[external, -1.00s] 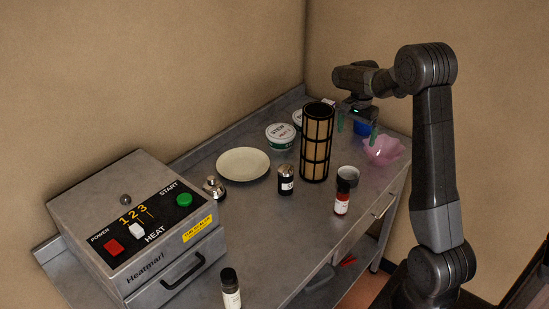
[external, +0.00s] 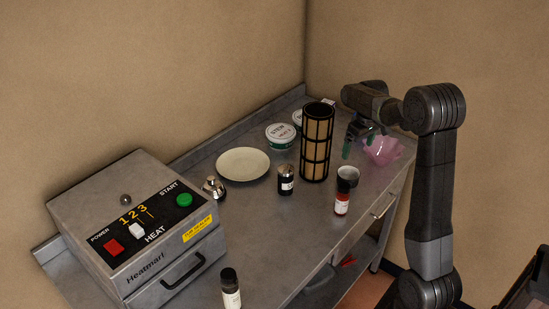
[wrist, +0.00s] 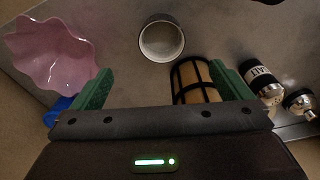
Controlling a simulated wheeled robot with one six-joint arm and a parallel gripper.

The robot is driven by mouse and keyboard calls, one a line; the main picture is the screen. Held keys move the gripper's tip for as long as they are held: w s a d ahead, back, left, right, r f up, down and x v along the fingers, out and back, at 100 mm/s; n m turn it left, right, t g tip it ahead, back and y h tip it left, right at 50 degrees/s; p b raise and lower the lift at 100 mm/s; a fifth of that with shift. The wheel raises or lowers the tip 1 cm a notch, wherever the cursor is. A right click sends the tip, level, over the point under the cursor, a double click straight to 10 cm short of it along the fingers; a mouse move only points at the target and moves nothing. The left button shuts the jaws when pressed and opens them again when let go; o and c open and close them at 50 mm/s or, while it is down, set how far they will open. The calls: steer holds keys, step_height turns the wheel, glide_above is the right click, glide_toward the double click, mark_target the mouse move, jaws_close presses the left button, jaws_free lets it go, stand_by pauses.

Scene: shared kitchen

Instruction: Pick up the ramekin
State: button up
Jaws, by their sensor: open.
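A tall black-and-tan cylinder (external: 317,143) stands close left of my gripper. A pink wavy bowl (external: 384,151) is to the right. A red-labelled bottle (external: 342,198) stands just in front of the ramekin. A salt shaker (external: 286,181) and a plate (external: 243,164) are farther left.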

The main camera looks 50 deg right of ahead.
glide_toward(349, 174)
steer(key=a, duration=0.1)
steer(key=s+a+f, duration=0.1)
steer(key=a, duration=0.1)
steer(key=shift+s+p, duration=0.15)
steer(key=shift+p, duration=0.25)
steer(key=shift+w+f+p, duration=0.2)
steer(key=shift+f+p, duration=0.05)
steer(key=shift+f, duration=0.75)
steer(key=shift+w+f+p, duration=0.15)
steer(key=shift+f+p, duration=0.05)
steer(key=shift+f, duration=0.75)
steer(key=shift+w+f+p, duration=0.2)
steer(key=shift+f+p, duration=0.05)
steer(key=shift+f, duration=0.75)
steer(key=c, duration=1.1)
